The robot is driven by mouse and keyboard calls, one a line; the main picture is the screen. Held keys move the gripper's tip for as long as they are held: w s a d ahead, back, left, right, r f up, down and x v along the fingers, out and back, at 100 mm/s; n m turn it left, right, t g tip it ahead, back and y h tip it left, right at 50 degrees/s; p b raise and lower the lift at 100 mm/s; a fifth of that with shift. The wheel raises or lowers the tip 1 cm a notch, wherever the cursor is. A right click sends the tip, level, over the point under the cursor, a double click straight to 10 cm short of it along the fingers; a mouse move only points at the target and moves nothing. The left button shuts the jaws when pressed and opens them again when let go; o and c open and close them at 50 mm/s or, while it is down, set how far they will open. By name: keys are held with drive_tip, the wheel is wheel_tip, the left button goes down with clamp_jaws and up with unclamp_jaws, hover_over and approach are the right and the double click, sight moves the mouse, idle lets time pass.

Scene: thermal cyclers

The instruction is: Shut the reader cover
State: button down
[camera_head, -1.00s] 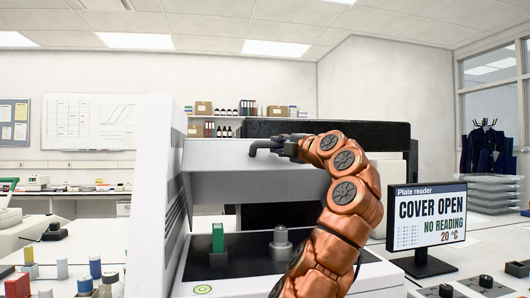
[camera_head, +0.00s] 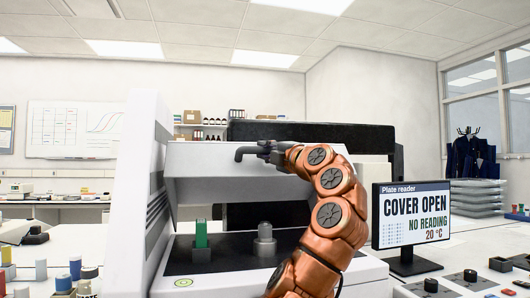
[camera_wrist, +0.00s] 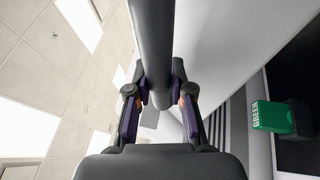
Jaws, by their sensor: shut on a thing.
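The plate reader (camera_head: 145,190) is a white housing with a raised, pale grey cover (camera_head: 215,172). The cover is open above a dark deck (camera_head: 178,258). A dark bar handle (camera_head: 242,152) runs along the cover's front, and it passes between my fingers in the wrist view (camera_wrist: 153,40). My gripper (camera_head: 264,150) is shut on this handle; it also shows in the wrist view (camera_wrist: 161,88). A green block (camera_head: 201,234) and a grey knob-like post (camera_head: 264,240) stand on the deck.
A black panel (camera_head: 310,133) stands behind the cover. Small coloured containers (camera_head: 75,268) stand on the bench at left. Black-knobbed units (camera_head: 470,276) lie on the bench at right. My arm crosses in front of the reader's right side.

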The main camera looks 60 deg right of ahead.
drive_tip(key=c, duration=1.3)
unclamp_jaws()
drive_tip(key=v, duration=1.1)
drive_tip(key=shift+s+a+f, duration=0.1)
drive_tip(key=shift+s+a, duration=0.05)
drive_tip(key=shift+s, duration=0.2)
